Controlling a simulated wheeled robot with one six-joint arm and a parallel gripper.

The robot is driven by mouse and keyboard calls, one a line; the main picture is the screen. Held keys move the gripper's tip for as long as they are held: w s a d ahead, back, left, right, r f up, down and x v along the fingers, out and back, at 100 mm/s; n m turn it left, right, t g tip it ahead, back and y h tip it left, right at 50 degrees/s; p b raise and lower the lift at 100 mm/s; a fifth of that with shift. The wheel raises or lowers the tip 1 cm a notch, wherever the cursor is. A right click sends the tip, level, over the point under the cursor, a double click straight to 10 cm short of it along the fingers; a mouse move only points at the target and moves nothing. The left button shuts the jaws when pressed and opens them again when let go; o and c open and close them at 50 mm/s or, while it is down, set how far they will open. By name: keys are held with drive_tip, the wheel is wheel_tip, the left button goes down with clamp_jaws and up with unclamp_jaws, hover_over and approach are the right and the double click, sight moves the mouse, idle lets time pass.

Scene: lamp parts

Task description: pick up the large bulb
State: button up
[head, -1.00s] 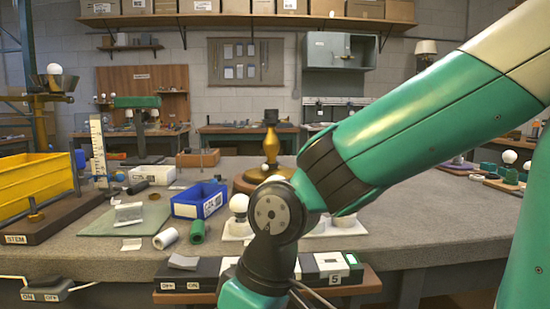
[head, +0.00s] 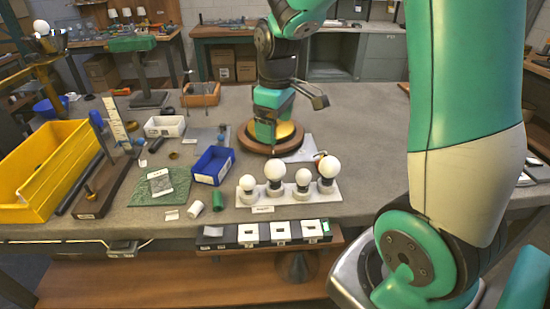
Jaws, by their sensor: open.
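Several round white bulbs stand upright in a row on a white tray (head: 260,201) near the table's front edge. Two look larger: one second from left (head: 275,170) and one at the right end (head: 328,167). The leftmost bulb (head: 247,183) and the third bulb (head: 302,178) look smaller. I cannot tell which larger one is meant. My gripper (head: 268,140) points down behind the row, in front of or over the round lamp base (head: 290,141). It is open, apart from the bulbs; its fingertips are small and hard to make out.
A yellow bin (head: 45,175) stands far left. A switch strip (head: 263,234) runs along the front edge. The table right of the bulbs is mostly clear.

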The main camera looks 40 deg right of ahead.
sight(275, 162)
drive_tip(key=w+d+f, duration=0.1)
drive_tip(key=f, duration=0.2)
drive_tip(key=w+d+f+n+p, duration=0.1)
drive_tip(key=f, duration=0.3)
drive_tip(key=d+f+n, duration=0.1)
drive_tip(key=f, duration=0.3)
drive_tip(key=shift+w+f+g, duration=0.2)
drive_tip(key=shift+w+g, duration=0.2)
drive_tip(key=shift+a+f+p, duration=0.15)
drive_tip(key=shift+f+p, duration=0.3)
drive_tip(key=shift+f, duration=0.95)
drive_tip(key=shift+a+f+p, duration=0.15)
drive_tip(key=shift+f+p, duration=0.3)
drive_tip(key=shift+f, duration=0.9)
drive_tip(key=c, duration=0.9)
